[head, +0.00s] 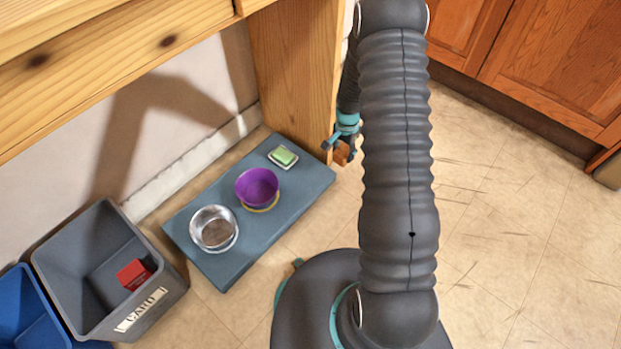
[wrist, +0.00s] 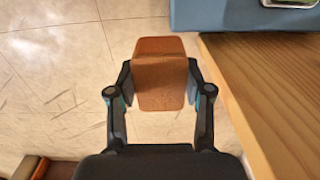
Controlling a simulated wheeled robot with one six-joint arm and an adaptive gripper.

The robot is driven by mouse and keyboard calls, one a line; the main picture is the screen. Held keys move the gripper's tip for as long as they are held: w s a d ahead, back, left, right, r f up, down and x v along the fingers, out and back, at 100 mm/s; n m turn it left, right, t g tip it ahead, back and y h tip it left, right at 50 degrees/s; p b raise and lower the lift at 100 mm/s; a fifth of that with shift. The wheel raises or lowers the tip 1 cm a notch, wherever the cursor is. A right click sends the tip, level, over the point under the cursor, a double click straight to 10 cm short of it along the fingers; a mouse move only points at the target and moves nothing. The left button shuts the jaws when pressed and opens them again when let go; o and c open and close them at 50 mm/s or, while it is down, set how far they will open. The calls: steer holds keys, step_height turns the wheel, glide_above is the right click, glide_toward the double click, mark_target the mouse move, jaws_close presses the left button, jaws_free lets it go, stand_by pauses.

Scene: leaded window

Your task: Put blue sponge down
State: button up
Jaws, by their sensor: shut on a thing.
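My gripper (wrist: 160,80) is shut on an orange-brown block (wrist: 160,47), with one finger on each side of it. In the head view my gripper (head: 342,143) hangs beside the wooden leg, partly behind my arm, and the block (head: 341,155) shows just below the fingers. The block is in the air; its height above the floor is hard to tell. No blue sponge shows in either view. A green sponge-like block (head: 284,155) lies in a small white dish on the blue-grey mat (head: 306,196), to the left of my gripper.
A purple bowl (head: 257,186) and a metal bowl (head: 214,230) stand on the mat. A grey bin (head: 75,257) labelled CARD holds a red box (head: 133,274), beside a blue bin (head: 25,310). The wooden leg (head: 300,75) is close to my gripper. Tiled floor (head: 500,235) at right is clear.

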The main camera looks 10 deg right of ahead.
steer(key=a+f, duration=0.2)
steer(key=a, duration=0.1)
steer(key=w+a+f, duration=0.1)
steer(key=a+f, duration=0.1)
steer(key=a, duration=0.2)
steer(key=a+f, duration=0.2)
steer(key=a, duration=0.1)
steer(key=shift+w+a+f+b, duration=0.15)
steer(key=shift+a+f+b, duration=0.05)
steer(key=shift+a+b, duration=0.2)
steer(key=shift+f, duration=2.05)
steer(key=shift+b, duration=0.3)
steer(key=shift+f, duration=0.15)
steer(key=o, duration=1)
